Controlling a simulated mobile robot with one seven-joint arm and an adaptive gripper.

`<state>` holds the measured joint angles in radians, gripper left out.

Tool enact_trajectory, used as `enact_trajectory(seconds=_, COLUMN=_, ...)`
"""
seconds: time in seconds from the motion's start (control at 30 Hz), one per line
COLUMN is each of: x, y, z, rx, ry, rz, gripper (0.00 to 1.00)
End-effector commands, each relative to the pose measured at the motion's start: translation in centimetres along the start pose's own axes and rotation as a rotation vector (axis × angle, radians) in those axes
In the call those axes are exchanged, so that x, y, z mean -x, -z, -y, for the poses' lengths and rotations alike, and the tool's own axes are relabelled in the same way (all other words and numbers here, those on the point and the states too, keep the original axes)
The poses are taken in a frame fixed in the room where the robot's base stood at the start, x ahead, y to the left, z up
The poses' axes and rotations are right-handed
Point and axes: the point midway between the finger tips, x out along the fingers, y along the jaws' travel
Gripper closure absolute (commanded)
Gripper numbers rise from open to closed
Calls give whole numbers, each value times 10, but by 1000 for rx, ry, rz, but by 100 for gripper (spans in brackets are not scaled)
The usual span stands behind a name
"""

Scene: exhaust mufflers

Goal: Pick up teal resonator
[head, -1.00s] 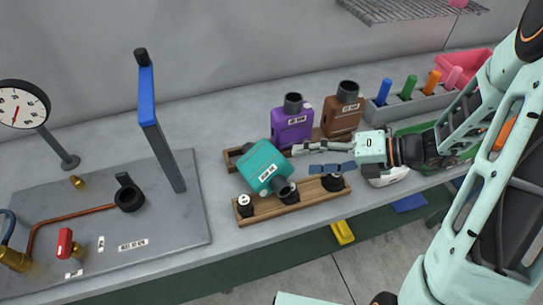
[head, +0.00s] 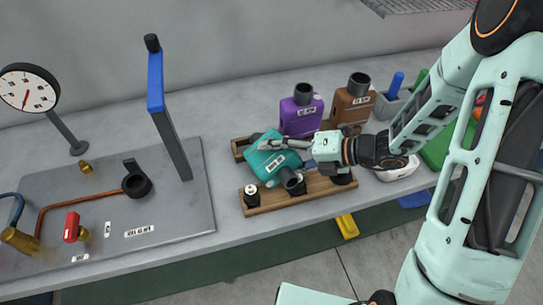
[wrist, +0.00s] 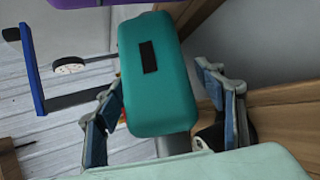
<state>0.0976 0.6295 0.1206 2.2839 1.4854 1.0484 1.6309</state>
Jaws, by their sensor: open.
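The teal resonator (head: 264,164) lies tilted across the wooden rack, with a label on its side and a dark pipe end towards the front. My gripper (head: 285,155) is at its right side, with one finger reaching over its upper right part. In the wrist view the teal resonator (wrist: 158,75) stands between the two blue-padded fingers of my gripper (wrist: 165,110). The fingers are apart, one on each side of it. I cannot tell whether either finger touches it.
The wooden rack (head: 275,200) has black posts. A purple muffler (head: 300,118) and a brown muffler (head: 351,106) stand close behind. A blue-topped upright (head: 156,95) and a gauge (head: 27,90) stand on the grey plate (head: 180,222) to the left.

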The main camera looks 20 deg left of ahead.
Motion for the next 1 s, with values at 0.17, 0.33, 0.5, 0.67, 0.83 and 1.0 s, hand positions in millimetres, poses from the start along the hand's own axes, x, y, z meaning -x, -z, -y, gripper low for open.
enact_trajectory(seconds=0.17, x=0, y=0, z=0, rx=1, ry=0, rz=0, gripper=38)
enact_trajectory(seconds=0.33, x=0, y=0, z=0, rx=1, ry=1, rz=0, gripper=57)
enact_trajectory(seconds=0.5, x=1, y=0, z=0, rx=1, ry=0, rz=0, gripper=76)
enact_trajectory(seconds=0.67, x=1, y=0, z=0, rx=1, ry=0, rz=0, gripper=94)
enact_trajectory(seconds=0.83, x=1, y=-1, z=-2, rx=2, ry=-3, rz=1, gripper=100)
enact_trajectory(seconds=1.0, x=1, y=-1, z=-2, rx=3, ry=-3, rz=1, gripper=100)
